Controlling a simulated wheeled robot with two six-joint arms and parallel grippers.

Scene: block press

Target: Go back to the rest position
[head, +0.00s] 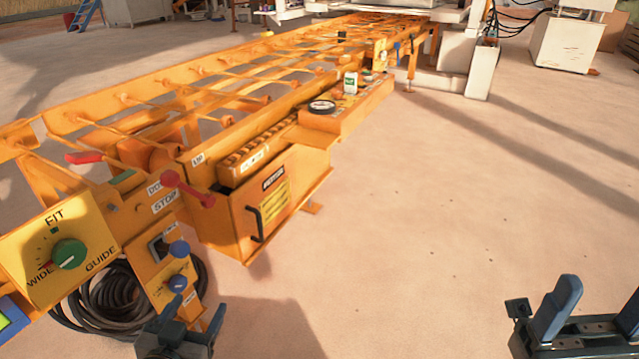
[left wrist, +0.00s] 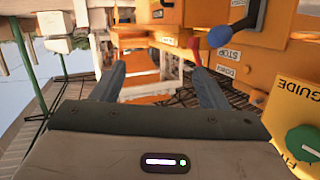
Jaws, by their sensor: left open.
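My left gripper (head: 188,318) is low in the head view, in front of the orange machine's control post. In the left wrist view its two blue fingers (left wrist: 160,82) stand apart with nothing held between them. Blue knobs (head: 179,249) on the post show just above it in the head view; one blue ball knob (left wrist: 219,36) shows beyond the fingers in the left wrist view. My right gripper (head: 597,310) is at the bottom right corner of the head view, over bare floor, partly cut off. Its blue fingers are apart and nothing shows between them.
A coiled black hose (head: 105,305) lies beneath the panel. The floor (head: 430,210) to the right is clear.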

